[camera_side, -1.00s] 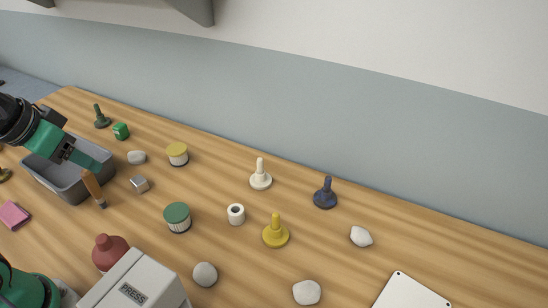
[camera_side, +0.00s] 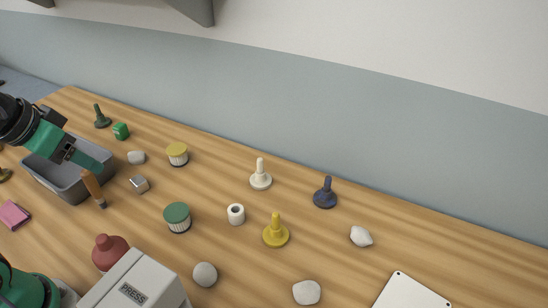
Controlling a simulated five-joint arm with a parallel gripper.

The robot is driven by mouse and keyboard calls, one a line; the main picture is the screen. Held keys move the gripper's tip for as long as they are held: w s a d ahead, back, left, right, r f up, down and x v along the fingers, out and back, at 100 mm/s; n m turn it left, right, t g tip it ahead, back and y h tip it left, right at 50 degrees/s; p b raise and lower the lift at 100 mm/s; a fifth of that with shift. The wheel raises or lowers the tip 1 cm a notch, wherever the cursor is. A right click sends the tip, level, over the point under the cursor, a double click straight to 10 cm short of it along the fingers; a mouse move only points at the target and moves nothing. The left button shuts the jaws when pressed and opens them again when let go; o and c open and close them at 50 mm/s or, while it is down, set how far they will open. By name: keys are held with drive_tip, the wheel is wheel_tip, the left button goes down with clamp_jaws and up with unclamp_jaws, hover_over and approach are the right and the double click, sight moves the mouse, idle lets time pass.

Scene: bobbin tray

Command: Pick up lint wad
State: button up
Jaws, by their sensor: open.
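Several pale, rounded lumps that look like lint wads lie on the wooden table. Another (camera_side: 205,274) is at the front middle, one (camera_side: 307,292) is at the front right, and one (camera_side: 361,236) is farther right. My gripper (camera_side: 92,163) is at the left, over the grey tray, with its green fingers pointing down and right. It is open, and I see nothing held in it. The inside of the tray is partly hidden by my gripper.
Cream (camera_side: 260,176), yellow (camera_side: 276,232) and blue (camera_side: 325,194) pegged stands are upright mid-table. A green-topped spool (camera_side: 177,217), a white ring (camera_side: 236,214) and a wooden-handled tool (camera_side: 93,188) lie nearer the tray. A grey press box (camera_side: 135,285) blocks the front.

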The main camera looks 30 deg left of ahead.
idle(0.3)
drive_tip(key=m+g, duration=0.5)
drive_tip(key=m, duration=1.2)
hover_over(203, 269)
drive_tip(key=f, duration=1.5)
drive_tip(key=shift+a+f, duration=0.1)
drive_tip(key=shift+a, duration=0.2)
drive_tip(key=shift+s+d+f+m+g, duration=0.15)
drive_tip(key=shift+d+f+m+g, duration=0.15)
drive_tip(key=shift+d+f+m, duration=0.15)
drive_tip(key=shift+a+f, duration=0.1)
drive_tip(key=shift+f, duration=1.15)
drive_tip(key=shift+f, duration=2.6)
